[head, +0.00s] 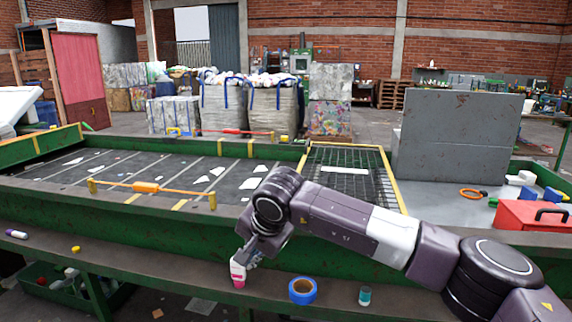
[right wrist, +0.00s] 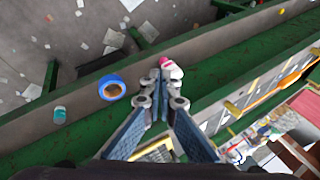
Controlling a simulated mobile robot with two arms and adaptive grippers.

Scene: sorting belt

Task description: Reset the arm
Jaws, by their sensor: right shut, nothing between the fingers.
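My right arm reaches in from the lower right of the head view and bends down over the front ledge of the sorting belt (head: 130,170). My right gripper (head: 248,258) points down at the ledge and is shut and empty. A small white and pink bottle (head: 238,272) is right by its fingertips. In the right wrist view the closed fingertips (right wrist: 165,78) show, with the bottle's pink part (right wrist: 165,62) just past them. The fingers partly hide the bottle, and I cannot tell whether they touch it. My left gripper is not in view.
On the ledge right of the gripper are a blue tape roll (head: 302,290) and a small teal-labelled bottle (head: 365,296). A purple-and-white tube (head: 16,234) and a yellow piece (head: 75,249) lie far left. A red toolbox (head: 530,217) stands at right. A green bin (head: 70,290) is below.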

